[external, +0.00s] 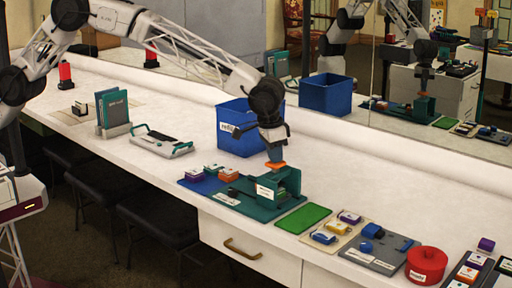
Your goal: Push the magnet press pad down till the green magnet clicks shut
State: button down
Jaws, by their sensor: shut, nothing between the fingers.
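A dark green press (291,186) stands on a green base plate (247,206) near the front edge of the counter. An orange pad (276,166) sits at its top, which looks like the press pad. My gripper (275,154) points down right over the orange pad, shut and empty. Its tips look to be at or just above the pad; I cannot tell whether they touch. A white label is on the front of the press. I cannot pick out a green magnet; the press may hide it.
A blue bin (240,128) stands behind the press. Several small coloured blocks sit on a blue mat (198,184) to its left. A bright green mat (304,218), grey tray (374,252) and red round container (426,266) lie to the right. A mirror (440,120) backs the counter.

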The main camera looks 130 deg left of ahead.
jog(key=shift+f, duration=0.95)
jog(key=shift+r, duration=3.8)
